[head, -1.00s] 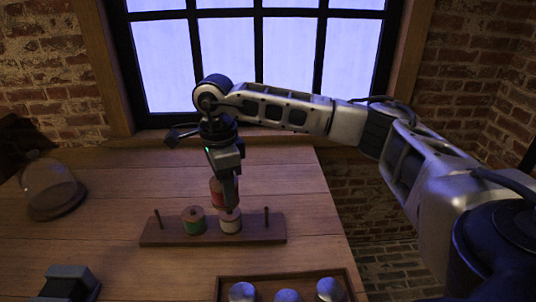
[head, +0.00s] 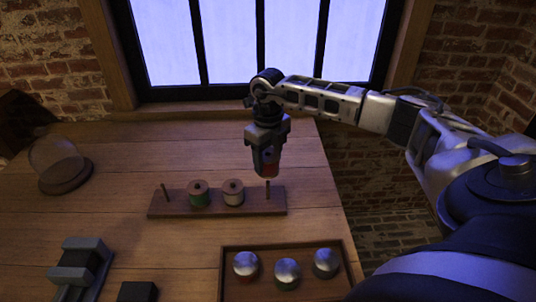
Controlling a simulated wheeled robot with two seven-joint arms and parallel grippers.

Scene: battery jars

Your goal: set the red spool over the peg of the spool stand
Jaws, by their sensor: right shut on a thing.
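The spool stand (head: 217,207) is a long dark wooden bar on the table in the head view. A bare peg (head: 165,192) stands at its left end and another bare peg (head: 268,191) at its right end. A green spool (head: 199,199) and a white spool (head: 233,197) sit on it between them. My right gripper (head: 267,164) points down and is shut on the red spool (head: 268,171), which is partly hidden by the fingers. The red spool appears just above the right-end peg; whether it touches the peg tip I cannot tell. My left gripper is not in view.
A wooden tray (head: 232,294) with three silver-topped jars (head: 287,270) is at the front right. A grey device (head: 82,262) and a black block (head: 138,291) are at the front left. A glass dome (head: 58,160) stands at the far left. Table left of the stand is clear.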

